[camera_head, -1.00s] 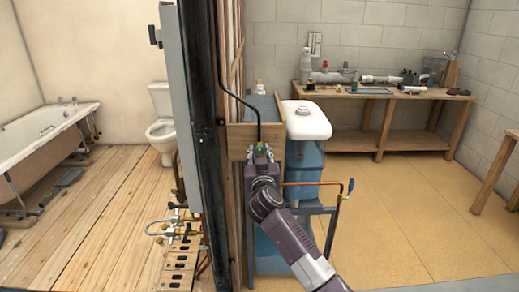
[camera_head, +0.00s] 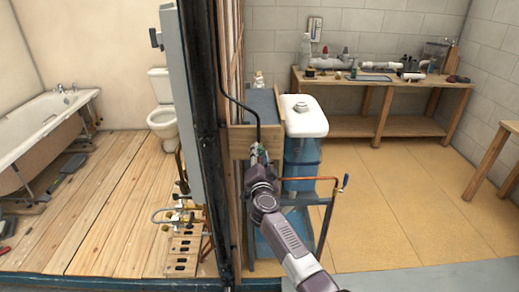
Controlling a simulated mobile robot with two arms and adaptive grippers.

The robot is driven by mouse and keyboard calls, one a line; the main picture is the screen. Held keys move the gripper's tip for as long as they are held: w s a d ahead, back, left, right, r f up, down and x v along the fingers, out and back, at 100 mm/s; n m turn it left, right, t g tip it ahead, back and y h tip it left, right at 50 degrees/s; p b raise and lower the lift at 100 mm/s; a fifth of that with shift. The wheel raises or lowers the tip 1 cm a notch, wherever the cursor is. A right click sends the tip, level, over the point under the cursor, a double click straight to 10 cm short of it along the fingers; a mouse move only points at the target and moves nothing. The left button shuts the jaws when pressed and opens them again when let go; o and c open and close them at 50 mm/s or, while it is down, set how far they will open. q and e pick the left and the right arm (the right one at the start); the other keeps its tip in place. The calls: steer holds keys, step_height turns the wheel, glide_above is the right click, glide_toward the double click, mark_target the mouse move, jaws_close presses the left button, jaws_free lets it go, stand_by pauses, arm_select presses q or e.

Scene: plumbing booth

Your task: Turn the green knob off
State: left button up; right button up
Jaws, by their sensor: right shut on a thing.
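The green knob (camera_head: 262,148) shows as a small green patch at the front of the wooden board, under the end of the black pipe. My right gripper (camera_head: 258,153) is at the knob with its fingers closed around it. The gripper and wrist hide most of the knob, so how far it is turned cannot be told. My left gripper is not in view.
A black pipe (camera_head: 240,103) runs down to the board beside a dark upright post (camera_head: 208,130). A workbench (camera_head: 380,80) stands behind.

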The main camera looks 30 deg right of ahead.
steer(key=m, duration=0.6)
steer(key=shift+f+m+p, duration=0.15)
steer(key=shift+m+p, duration=0.2)
steer(key=shift+m, duration=0.05)
stand_by(0.4)
steer(key=o, duration=1.2)
steer(key=shift+c, duration=0.2)
steer(key=shift+s, duration=0.1)
steer(key=v, duration=1.2)
steer(key=shift+a+f, duration=0.1)
